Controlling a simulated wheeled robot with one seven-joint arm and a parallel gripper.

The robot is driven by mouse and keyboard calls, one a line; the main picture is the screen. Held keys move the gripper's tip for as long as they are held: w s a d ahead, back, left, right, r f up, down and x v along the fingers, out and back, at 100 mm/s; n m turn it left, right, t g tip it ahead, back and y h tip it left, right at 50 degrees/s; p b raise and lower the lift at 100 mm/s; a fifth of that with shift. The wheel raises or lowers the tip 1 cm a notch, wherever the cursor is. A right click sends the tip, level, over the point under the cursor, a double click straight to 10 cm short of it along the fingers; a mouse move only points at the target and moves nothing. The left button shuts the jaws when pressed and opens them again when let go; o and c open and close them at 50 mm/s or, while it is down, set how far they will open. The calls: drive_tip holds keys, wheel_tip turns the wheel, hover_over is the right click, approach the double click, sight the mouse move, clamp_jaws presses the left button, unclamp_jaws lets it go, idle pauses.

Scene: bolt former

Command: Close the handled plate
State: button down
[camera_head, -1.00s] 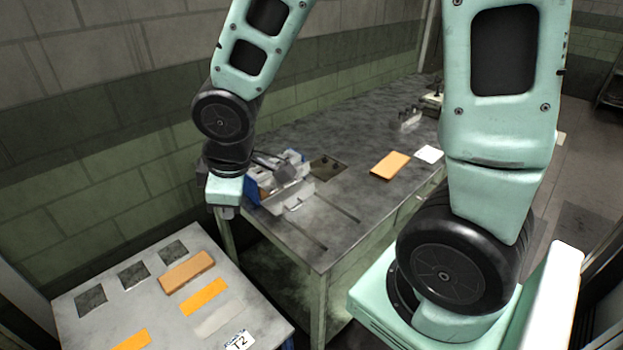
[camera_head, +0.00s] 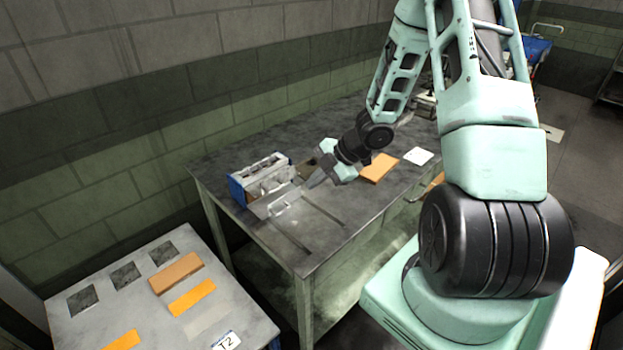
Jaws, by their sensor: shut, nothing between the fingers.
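The handled plate (camera_head: 266,208) is a light grey metal plate with a small handle (camera_head: 281,209). It lies low at the front of the bolt former (camera_head: 236,190), a grey metal unit with a blue end on the long table. The former's inside shows above the plate, so the plate looks open. My gripper (camera_head: 312,183) is just right of the plate and former, reaching in low from the right. Its fingers are shut and empty. I cannot tell whether the fingertips touch the plate's right edge.
Two dark slots (camera_head: 324,212) run along the table in front of the former. An orange block (camera_head: 379,167) and a white card (camera_head: 418,157) lie to the right. A lower side table (camera_head: 135,300) at front left holds orange blocks and a T2 label (camera_head: 228,341).

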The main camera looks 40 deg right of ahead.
sight(276, 178)
drive_tip(key=w+a+f+p, duration=0.2)
drive_tip(key=w+a+f, duration=0.1)
drive_tip(key=w+f, duration=0.2)
drive_tip(key=shift+w+a, duration=0.3)
drive_tip(key=shift+w, duration=1)
